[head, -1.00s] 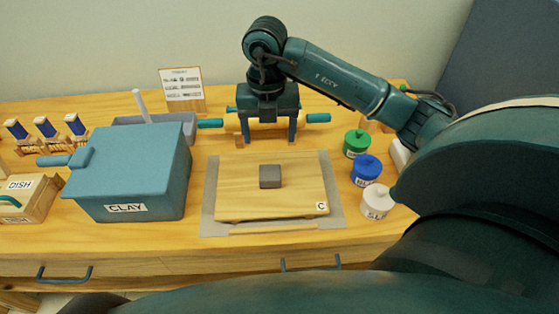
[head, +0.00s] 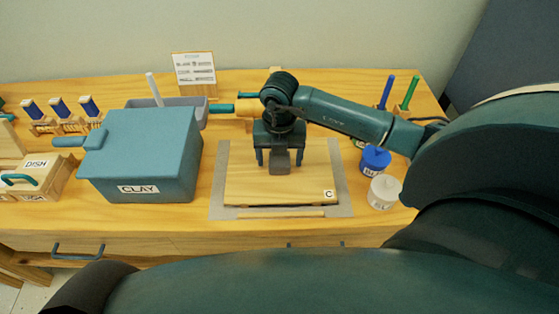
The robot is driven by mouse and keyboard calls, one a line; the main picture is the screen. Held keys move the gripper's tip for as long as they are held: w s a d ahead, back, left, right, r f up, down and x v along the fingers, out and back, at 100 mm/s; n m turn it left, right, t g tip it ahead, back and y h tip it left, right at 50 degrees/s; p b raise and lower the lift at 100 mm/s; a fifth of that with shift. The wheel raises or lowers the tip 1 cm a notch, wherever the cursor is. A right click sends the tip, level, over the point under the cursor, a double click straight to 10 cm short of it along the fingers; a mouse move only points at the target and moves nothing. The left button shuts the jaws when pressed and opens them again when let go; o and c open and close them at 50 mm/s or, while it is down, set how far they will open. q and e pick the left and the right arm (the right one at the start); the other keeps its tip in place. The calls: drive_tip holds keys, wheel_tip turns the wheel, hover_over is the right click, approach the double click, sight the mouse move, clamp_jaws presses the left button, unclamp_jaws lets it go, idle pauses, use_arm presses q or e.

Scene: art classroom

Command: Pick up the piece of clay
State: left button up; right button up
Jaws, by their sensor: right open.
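The piece of clay (head: 279,167) is a small dark grey block in the middle of the wooden board (head: 250,190) marked C. My right gripper (head: 279,162) points down over it, with one finger on the left of the clay and one on the right. The fingers are open, with a gap visible on each side of the clay. The gripper body hides the clay's far part. I cannot tell how high the fingertips are above the board. My left gripper is not in view.
The board lies on a grey mat (head: 217,190). A blue box labelled CLAY (head: 140,160) stands to the left. A blue jar (head: 375,160) and a white jar (head: 384,192) stand right of the board, close under my right forearm. A card stand (head: 194,72) is behind.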

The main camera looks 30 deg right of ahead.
drive_tip(key=shift+c, duration=0.4)
drive_tip(key=c, duration=1.1)
drive_tip(key=shift+r, duration=0.15)
